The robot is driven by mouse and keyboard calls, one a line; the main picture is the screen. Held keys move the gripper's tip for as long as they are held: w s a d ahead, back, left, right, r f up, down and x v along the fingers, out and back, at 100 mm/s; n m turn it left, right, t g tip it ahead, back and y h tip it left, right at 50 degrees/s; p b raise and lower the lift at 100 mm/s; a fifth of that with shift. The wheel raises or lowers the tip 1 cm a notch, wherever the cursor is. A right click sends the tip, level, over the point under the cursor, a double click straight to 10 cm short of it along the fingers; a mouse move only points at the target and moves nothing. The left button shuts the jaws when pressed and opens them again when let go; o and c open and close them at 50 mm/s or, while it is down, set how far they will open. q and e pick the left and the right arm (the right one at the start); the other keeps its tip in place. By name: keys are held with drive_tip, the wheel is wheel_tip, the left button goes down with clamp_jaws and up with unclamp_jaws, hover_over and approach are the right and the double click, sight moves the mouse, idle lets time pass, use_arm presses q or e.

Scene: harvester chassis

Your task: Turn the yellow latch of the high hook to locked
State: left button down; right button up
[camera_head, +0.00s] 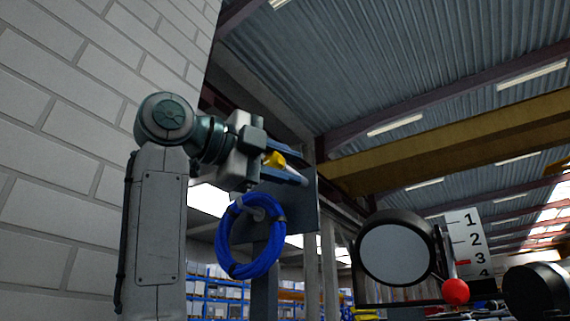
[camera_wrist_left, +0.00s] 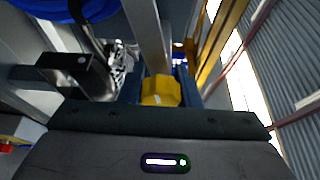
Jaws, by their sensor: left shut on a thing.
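The yellow latch (camera_head: 274,159) sits high on a grey panel (camera_head: 304,212), on a pale bar that sticks out. In the left wrist view the latch (camera_wrist_left: 160,90) is a chunky yellow block between my blue fingers. My left gripper (camera_head: 283,164) reaches in from the left and is shut on the latch, whose far side is partly hidden by the fingers. I cannot read whether the latch stands at locked. My right gripper is not in view.
A blue hose coil (camera_head: 251,236) hangs just below my left gripper. A white brick wall (camera_head: 60,130) is close on the left. To the right are a round black-rimmed disc (camera_head: 396,253), a red ball knob (camera_head: 455,291) and a numbered plate (camera_head: 470,240).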

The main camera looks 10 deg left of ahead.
use_arm(q)
drive_tip(key=c, duration=1.1)
unclamp_jaws()
drive_tip(key=shift+f, duration=0.1)
drive_tip(key=shift+o, duration=0.2)
drive_tip(key=shift+s+a+b, duration=0.4)
drive_tip(key=b+v, duration=0.4)
drive_tip(key=v, duration=0.5)
drive_tip(key=shift+s+a, duration=0.2)
drive_tip(key=shift+s, duration=0.05)
